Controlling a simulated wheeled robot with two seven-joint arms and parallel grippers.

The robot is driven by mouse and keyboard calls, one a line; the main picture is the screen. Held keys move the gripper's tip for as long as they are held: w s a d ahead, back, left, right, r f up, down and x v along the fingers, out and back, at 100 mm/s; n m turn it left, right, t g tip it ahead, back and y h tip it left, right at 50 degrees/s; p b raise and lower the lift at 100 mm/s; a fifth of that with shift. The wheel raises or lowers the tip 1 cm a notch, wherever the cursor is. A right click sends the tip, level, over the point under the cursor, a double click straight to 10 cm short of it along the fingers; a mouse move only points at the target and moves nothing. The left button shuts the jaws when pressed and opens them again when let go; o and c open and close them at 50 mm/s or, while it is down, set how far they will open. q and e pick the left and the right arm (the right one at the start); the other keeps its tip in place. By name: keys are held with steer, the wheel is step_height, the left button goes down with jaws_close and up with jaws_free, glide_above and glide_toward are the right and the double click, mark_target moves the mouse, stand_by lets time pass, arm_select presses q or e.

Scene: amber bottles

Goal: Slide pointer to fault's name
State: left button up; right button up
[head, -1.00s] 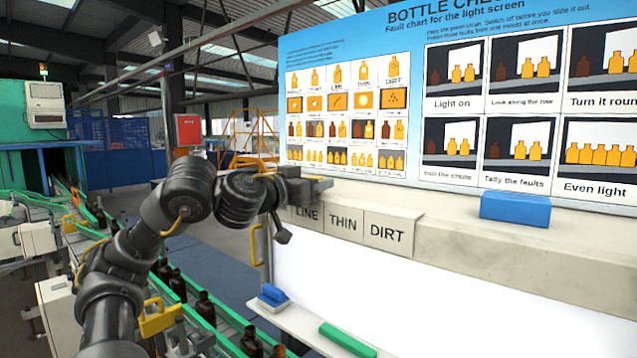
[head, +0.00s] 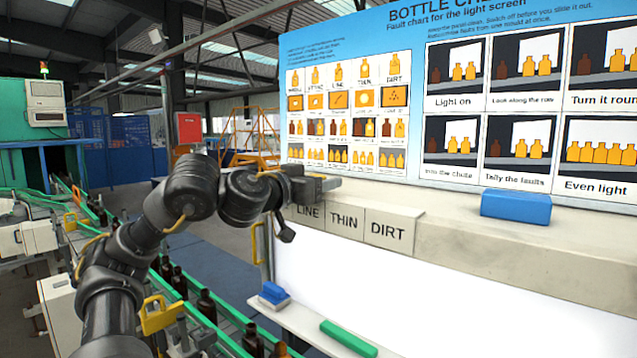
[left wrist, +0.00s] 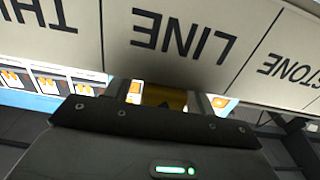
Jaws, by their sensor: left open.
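A row of name plates on the board's ledge reads LINE (head: 308,213), THIN (head: 345,223) and DIRT (head: 388,232) in the head view. My left gripper (head: 326,183) is at the ledge's top edge, above LINE and THIN. In the left wrist view, the plates appear upside down, with LINE (left wrist: 184,38) in the middle, THIN (left wrist: 40,15) to the left and STONE (left wrist: 292,72) to the right. There my left gripper (left wrist: 162,99) is open at LINE. A yellow piece (left wrist: 165,97) shows between the fingers; I cannot tell whether it is the pointer. My right gripper is out of view.
The fault chart (head: 347,115) stands behind the ledge. A blue block (head: 515,208) rests on the ledge to the right. A blue-and-white eraser (head: 273,295) and a green bar (head: 347,338) lie on the lower tray. Conveyors with brown bottles (head: 207,305) run at the left.

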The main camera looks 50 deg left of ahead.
arm_select(q)
steer(key=shift+s+f+b, duration=0.1)
steer(key=shift+s+b, duration=0.2)
steer(key=b+v, duration=0.5)
steer(key=v, duration=0.5)
